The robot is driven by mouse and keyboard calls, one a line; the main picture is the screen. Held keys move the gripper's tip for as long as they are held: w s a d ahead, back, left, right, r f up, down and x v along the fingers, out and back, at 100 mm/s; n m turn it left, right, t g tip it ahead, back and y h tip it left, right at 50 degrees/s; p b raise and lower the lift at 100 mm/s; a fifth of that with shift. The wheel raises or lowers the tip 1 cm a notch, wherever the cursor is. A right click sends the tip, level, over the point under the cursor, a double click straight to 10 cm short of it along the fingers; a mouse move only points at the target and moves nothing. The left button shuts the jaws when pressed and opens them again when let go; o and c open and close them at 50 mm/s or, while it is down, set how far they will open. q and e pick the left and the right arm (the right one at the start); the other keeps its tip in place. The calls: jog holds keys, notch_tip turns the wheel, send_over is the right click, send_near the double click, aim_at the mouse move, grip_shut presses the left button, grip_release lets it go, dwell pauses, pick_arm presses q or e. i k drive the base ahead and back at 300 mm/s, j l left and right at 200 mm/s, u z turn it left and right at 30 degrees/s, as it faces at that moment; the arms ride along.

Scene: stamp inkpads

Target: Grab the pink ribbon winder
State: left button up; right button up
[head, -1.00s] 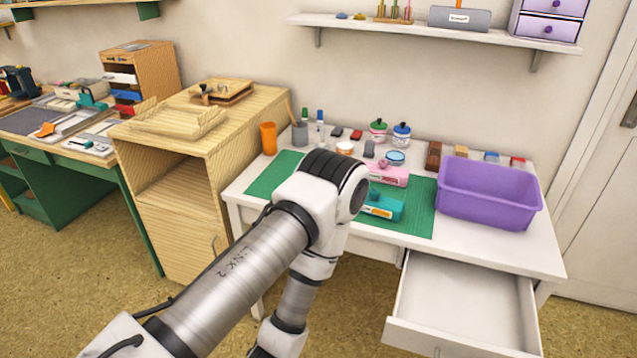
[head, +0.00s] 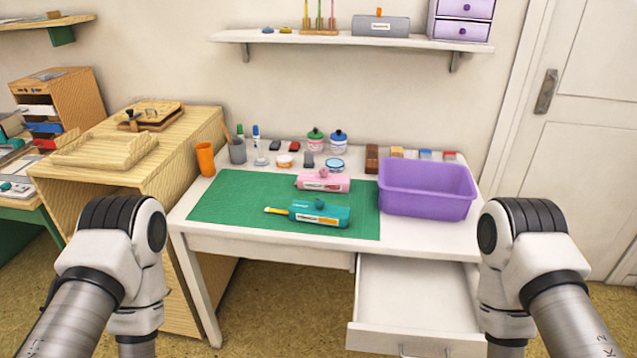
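The pink ribbon winder (head: 322,184) lies on the back part of the green cutting mat (head: 230,200) on the white table. It is a long pink block with a round knob on top and a label on its front. A similar teal winder (head: 320,213) with a yellow strip at its left end lies just in front of it. My left and right arms show at the lower left and lower right, in front of the table. Both grippers are out of view.
A purple bin (head: 427,190) stands right of the mat. Cups, jars and small blocks line the table's back. An open drawer (head: 415,295) juts out at the front right. A wooden cabinet (head: 150,195) stands to the left. The mat's left half is clear.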

aim_at(305, 180)
jog(key=i+j+z, duration=0.15)
jog(key=z, duration=0.3)
jog(key=i+j+z, duration=0.1)
jog(key=z, duration=0.35)
jog(key=i+j+z, duration=0.1)
jog(key=j+z, duration=0.15)
jog(key=z, duration=0.2)
